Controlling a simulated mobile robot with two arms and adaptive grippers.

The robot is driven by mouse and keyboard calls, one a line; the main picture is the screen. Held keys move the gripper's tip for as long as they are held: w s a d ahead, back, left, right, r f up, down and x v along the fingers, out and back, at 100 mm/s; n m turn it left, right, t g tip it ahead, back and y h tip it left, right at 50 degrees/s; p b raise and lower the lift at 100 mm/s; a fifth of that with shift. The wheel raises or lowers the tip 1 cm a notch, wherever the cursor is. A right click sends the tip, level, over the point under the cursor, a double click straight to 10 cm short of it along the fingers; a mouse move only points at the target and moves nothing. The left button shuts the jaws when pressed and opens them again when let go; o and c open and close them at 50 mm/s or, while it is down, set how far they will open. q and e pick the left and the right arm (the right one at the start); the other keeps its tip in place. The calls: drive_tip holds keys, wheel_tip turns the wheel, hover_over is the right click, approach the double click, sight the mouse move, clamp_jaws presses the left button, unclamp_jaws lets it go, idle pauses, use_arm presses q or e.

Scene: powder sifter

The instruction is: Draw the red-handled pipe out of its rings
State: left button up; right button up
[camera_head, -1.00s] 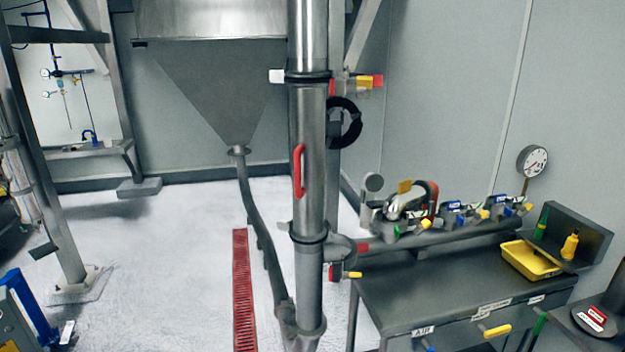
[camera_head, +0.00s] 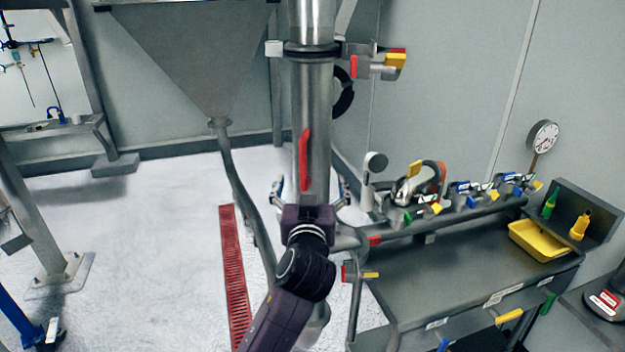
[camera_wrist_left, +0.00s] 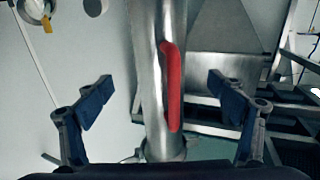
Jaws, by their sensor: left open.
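The vertical steel pipe (camera_head: 316,110) with a red handle (camera_head: 304,160) stands upright in the middle of the head view. A dark ring clamp (camera_head: 310,51) is around its top end; the lower ring is hidden behind my left gripper. My left gripper (camera_head: 311,190) is open in front of the lower part of the pipe, a finger to each side of it. In the left wrist view the pipe (camera_wrist_left: 149,90) and red handle (camera_wrist_left: 173,88) stand between the spread blue-padded fingers (camera_wrist_left: 160,95), and neither finger touches them. My right gripper is not in view.
A grey bench (camera_head: 440,270) stands at the right with a yellow tray (camera_head: 540,238) and a rail of several valves (camera_head: 450,212). A steel hopper (camera_head: 195,60) with a hose (camera_head: 240,185) is at the left. The white floor (camera_head: 150,250) there is mostly clear.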

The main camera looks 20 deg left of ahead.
sight(312, 168)
use_arm(q)
drive_tip(key=p+x, duration=0.2)
drive_tip(key=x, duration=0.4)
drive_tip(key=shift+a+r, duration=0.1)
drive_tip(key=shift+r, duration=0.05)
drive_tip(key=shift+p+x, duration=0.4)
drive_tip(key=shift+x, duration=0.4)
drive_tip(key=shift+c, duration=0.7)
